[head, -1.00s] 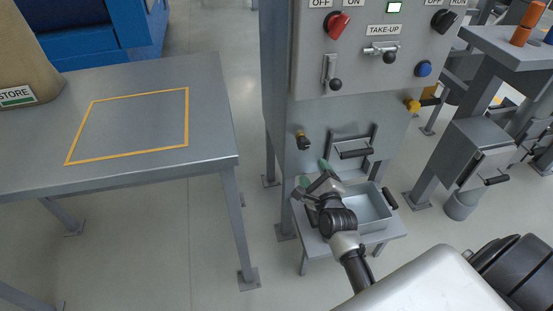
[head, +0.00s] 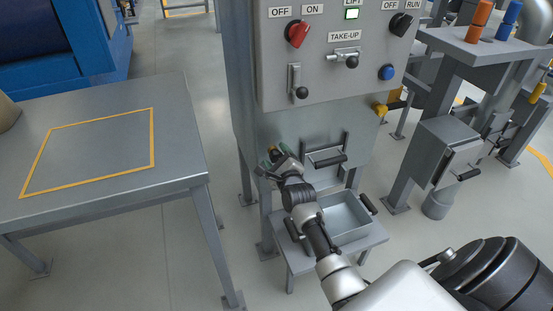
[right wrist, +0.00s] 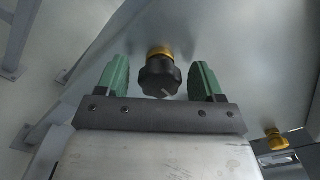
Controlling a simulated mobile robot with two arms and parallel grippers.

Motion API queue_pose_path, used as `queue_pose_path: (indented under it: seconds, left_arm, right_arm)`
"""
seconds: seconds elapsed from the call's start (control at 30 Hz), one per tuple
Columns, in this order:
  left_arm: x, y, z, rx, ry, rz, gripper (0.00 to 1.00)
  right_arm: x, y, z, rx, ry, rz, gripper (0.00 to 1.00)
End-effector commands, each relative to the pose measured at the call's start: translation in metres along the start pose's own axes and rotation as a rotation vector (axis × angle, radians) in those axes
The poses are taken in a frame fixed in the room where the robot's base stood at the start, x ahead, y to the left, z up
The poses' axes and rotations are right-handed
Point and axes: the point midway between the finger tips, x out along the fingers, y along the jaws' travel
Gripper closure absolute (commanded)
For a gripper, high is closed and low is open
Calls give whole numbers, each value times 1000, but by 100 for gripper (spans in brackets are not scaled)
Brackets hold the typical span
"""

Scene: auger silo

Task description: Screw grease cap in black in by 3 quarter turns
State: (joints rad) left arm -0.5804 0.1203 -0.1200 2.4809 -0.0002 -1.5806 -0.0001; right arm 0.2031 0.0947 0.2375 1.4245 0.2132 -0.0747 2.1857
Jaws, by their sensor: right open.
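The black grease cap (right wrist: 160,76) is a lobed black knob with a pale line on its face, on a brass collar at the cabinet's front wall. My right gripper (right wrist: 162,70) is open, with one green finger to each side of the cap. A gap shows between the cap and each finger. In the head view my right gripper (head: 274,158) is at the lower left of the cabinet front and hides most of the cap. My left gripper is not in view.
A black-handled hatch (head: 325,160) is just right of my gripper. A grey bin (head: 348,238) stands on a low stand below. A table (head: 178,110) is at left.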

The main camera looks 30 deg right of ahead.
Motion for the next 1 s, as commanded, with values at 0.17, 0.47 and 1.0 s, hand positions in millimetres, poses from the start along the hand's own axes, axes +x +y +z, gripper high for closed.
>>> queue_pose_path:
  seconds: [0.17, 0.47, 1.0]
  left_arm:
    - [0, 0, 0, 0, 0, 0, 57]
    - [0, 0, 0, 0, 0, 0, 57]
    - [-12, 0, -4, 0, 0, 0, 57]
  right_arm:
    - [0, 0, 0, 0, 0, 0, 33]
    - [0, 0, 0, 0, 0, 0, 78]
    - [0, -1, 2, -153, 1, 1, 82]
